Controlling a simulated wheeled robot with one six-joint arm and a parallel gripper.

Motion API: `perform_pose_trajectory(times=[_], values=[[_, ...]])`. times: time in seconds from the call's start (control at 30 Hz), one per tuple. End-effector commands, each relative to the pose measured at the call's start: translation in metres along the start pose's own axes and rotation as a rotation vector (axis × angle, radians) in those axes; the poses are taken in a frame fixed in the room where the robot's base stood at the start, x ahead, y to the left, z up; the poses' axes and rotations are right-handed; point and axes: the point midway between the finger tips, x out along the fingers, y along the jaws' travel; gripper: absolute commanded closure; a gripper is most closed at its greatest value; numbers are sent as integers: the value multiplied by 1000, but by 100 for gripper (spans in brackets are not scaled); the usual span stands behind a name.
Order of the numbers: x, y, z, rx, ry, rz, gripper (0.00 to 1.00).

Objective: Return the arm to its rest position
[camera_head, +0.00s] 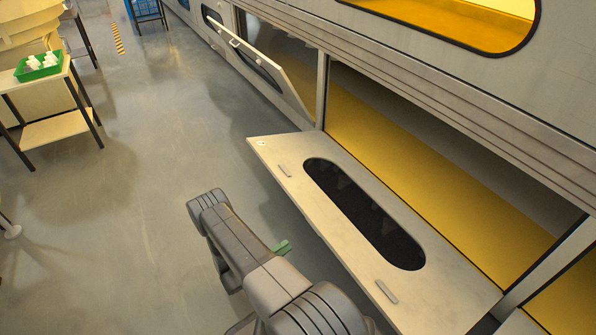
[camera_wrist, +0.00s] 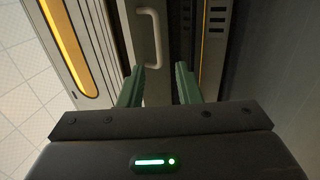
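My arm reaches across the lower middle of the head view. Only a small green part of my gripper (camera_head: 281,247) shows there, beside the open hatch door; the rest is hidden behind the arm. In the wrist view, my gripper (camera_wrist: 160,70) has its two green fingers spread apart with nothing between them. A pale door handle (camera_wrist: 152,38) lies beyond the fingertips; I cannot tell the exact distance.
A hatch door (camera_head: 282,152) with a dark window is folded down, close to my arm, below a yellow-lined compartment (camera_head: 425,180). Another door (camera_head: 262,62) is tilted out farther along. A green tray (camera_head: 38,73) of white items stands on a table.

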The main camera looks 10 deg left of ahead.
Motion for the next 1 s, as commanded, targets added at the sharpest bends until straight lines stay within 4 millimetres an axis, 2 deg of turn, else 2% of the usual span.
perform_pose_trajectory(times=[0.6,0.8,1.0], values=[[109,0,-1,1,0,0,69],[127,1,-1,2,3,2,69],[129,3,-2,2,5,-2,69]])
